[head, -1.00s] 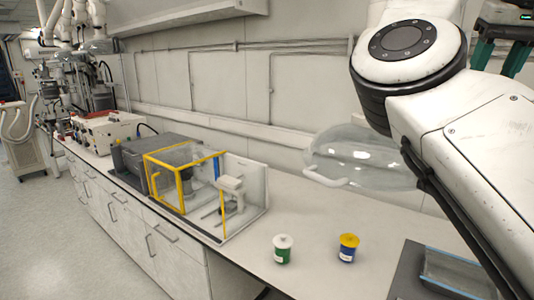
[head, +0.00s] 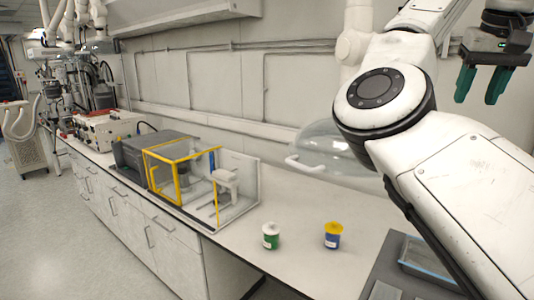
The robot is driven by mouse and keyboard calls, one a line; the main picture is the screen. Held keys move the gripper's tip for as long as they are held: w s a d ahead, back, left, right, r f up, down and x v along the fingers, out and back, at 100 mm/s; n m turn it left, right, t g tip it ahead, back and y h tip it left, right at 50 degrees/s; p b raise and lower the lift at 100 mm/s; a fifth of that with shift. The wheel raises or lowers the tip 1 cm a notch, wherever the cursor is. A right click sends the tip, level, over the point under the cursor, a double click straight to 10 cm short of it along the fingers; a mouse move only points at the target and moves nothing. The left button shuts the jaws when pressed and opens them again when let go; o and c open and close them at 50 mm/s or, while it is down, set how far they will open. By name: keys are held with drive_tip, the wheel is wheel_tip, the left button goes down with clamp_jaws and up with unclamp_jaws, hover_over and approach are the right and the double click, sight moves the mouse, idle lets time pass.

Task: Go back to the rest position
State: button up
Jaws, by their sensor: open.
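My gripper (head: 480,84) hangs at the upper right of the head view, its two dark green fingers pointing down and apart. It is open, with nothing between the fingers. It is high above the bench and away from the jars. My white arm fills the right side and hides part of the bench and wall behind it.
A green jar with a white lid (head: 270,236) and a blue jar with a yellow lid (head: 333,235) stand upright on the bench (head: 300,270). A yellow-framed clear enclosure (head: 238,205) stands left of them. A clear dome (head: 330,152) is behind my arm. A tray (head: 415,255) lies at lower right.

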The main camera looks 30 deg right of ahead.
drive_tip(key=w+a+f+n+h+b, duration=0.1)
drive_tip(key=w+a+f, duration=0.15)
drive_tip(key=f, duration=1.05)
drive_tip(key=w+a+f+n+g+h, duration=0.1)
drive_tip(key=a+f, duration=0.2)
drive_tip(key=f, duration=1)
drive_tip(key=w+a+f+n+h+b, duration=0.1)
drive_tip(key=w+a+f, duration=0.1)
drive_tip(key=f, duration=1.2)
drive_tip(key=s+a+f+n+y+b, duration=0.1)
drive_tip(key=s+a+f+n, duration=0.1)
drive_tip(key=s+a+f, duration=0.5)
drive_tip(key=s+a+f+n+y, duration=0.2)
drive_tip(key=a+f, duration=0.4)
drive_tip(key=f, duration=0.4)
drive_tip(key=s+a+f+n+y, duration=0.2)
drive_tip(key=s+a+f, duration=0.6)
drive_tip(key=s+a, duration=0.4)
drive_tip(key=shift+s+f+g+y+b, duration=0.2)
drive_tip(key=shift+f+g+y+b, duration=0.1)
drive_tip(key=shift+g+y+b, duration=0.25)
